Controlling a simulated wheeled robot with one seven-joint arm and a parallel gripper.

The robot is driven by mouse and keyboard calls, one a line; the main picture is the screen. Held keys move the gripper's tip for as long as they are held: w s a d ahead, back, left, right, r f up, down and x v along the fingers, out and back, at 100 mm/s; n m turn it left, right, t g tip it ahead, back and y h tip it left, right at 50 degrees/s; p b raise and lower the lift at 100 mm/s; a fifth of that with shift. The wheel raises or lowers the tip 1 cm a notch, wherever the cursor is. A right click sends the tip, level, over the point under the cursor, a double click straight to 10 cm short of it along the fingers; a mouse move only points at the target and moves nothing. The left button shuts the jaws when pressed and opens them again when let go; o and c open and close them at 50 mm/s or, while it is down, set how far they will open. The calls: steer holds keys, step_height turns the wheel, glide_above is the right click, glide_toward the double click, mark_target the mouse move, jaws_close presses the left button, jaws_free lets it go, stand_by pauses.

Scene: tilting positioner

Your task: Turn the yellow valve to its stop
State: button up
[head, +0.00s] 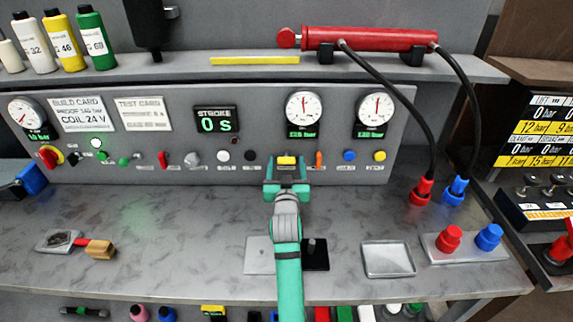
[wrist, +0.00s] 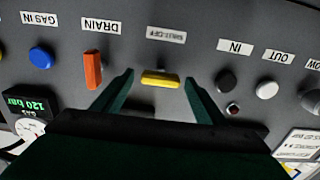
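The yellow valve (head: 287,160) is a short bar-shaped handle on the grey panel, lying level. It also shows in the wrist view (wrist: 161,79), where the picture is upside down, by a label that seems to read SHUT-OFF. My gripper (head: 287,166) is at the panel, around the valve. In the wrist view my gripper (wrist: 159,76) is open, with one finger off each end of the yellow handle and a visible gap on both sides. How far the fingertips are from the panel face is hard to tell.
Beside the valve are an orange drain lever (wrist: 93,69) and a black button (wrist: 227,82). A blue knob (head: 349,156) sits further right. Gauges (head: 303,107) are above. The bench (head: 170,240) in front has a metal tray (head: 387,259) and a brush (head: 99,249).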

steer(key=c, duration=1)
steer(key=shift+n, duration=0.4)
steer(key=n, duration=0.3)
steer(key=shift+n, duration=0.3)
steer(key=n, duration=0.4)
steer(key=shift+a+f+n, duration=0.1)
steer(key=shift+f+n, duration=0.05)
steer(key=shift+n, duration=0.15)
steer(key=n, duration=0.4)
steer(key=shift+f+n, duration=0.1)
steer(key=shift+n, duration=0.2)
steer(key=n, duration=0.4)
steer(key=shift+a, duration=0.1)
steer(key=shift+n, duration=0.3)
